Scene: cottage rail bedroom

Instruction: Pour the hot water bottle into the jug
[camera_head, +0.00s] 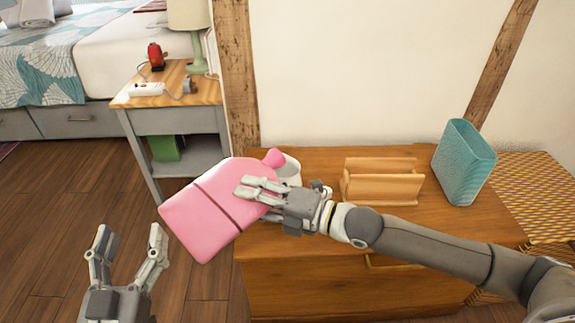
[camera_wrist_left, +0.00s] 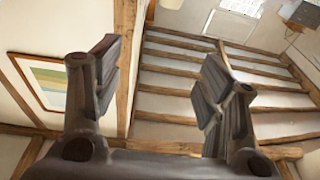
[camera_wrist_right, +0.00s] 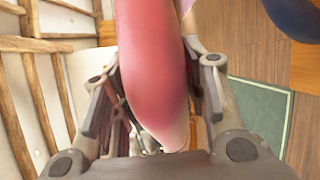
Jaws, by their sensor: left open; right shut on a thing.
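The pink hot water bottle (camera_head: 205,215) is tilted in the head view, with its body hanging low to the left past the cabinet and its neck end up at the right. My right gripper (camera_head: 245,188) is shut on it; in the right wrist view the bottle (camera_wrist_right: 152,60) lies between the fingers. The white jug (camera_head: 292,172) stands on the cabinet behind the gripper, partly hidden. The bottle's neck end overlaps the jug's rim in the picture; I cannot tell whether they touch, and no water shows. My left gripper (camera_head: 126,256) is open and empty, over the floor at lower left.
The wooden cabinet (camera_head: 300,260) holds a wooden rack (camera_head: 381,188) and a teal vase (camera_head: 465,165), right of the jug. A nightstand (camera_head: 175,121) with a lamp (camera_head: 191,35) and small items stands at the back left, beside the bed (camera_head: 125,50). Floor at left is clear.

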